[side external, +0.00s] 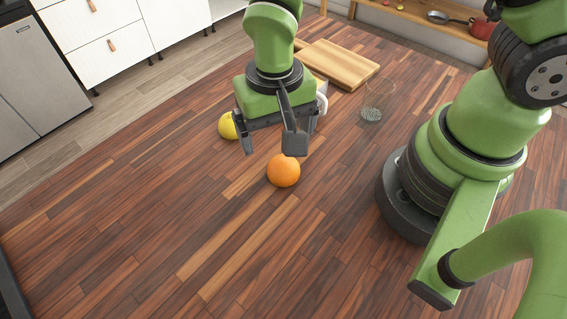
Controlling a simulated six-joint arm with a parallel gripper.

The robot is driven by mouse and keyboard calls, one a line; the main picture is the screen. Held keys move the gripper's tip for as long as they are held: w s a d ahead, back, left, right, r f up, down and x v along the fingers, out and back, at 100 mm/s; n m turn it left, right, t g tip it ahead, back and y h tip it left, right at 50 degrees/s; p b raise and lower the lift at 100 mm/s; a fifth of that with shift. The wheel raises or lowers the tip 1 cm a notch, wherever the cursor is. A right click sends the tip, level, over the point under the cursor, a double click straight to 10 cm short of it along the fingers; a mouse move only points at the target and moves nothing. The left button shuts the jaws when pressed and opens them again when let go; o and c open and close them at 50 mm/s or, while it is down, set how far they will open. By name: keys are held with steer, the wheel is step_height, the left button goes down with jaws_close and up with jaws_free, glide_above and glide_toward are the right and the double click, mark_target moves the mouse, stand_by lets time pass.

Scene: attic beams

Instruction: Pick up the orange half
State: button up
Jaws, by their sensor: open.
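An orange thing (283,171) with a smooth rounded skin rests on the wooden surface near the middle of the side external view. It looks like the orange half, though I cannot see a cut face. My gripper (271,147) hangs over the surface, pointing down, with its two dark fingers spread apart and nothing between them. One finger shows just above the orange's upper edge in the picture. The other finger is to the left. I cannot tell whether the right finger touches the orange.
A yellow-green fruit (227,126) sits behind and left of my gripper. A wooden board (340,64) lies farther back. The surface (140,230) is clear at the front and left.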

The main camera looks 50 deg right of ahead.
mark_target(284, 161)
step_height(284, 161, down, 3)
steer(key=shift+f, duration=0.1)
steer(key=f, duration=0.2)
steer(key=s+f, duration=0.1)
steer(key=shift+d+f, duration=0.25)
steer(key=shift+f, duration=0.85)
steer(key=shift+c, duration=0.5)
steer(key=c, duration=0.9)
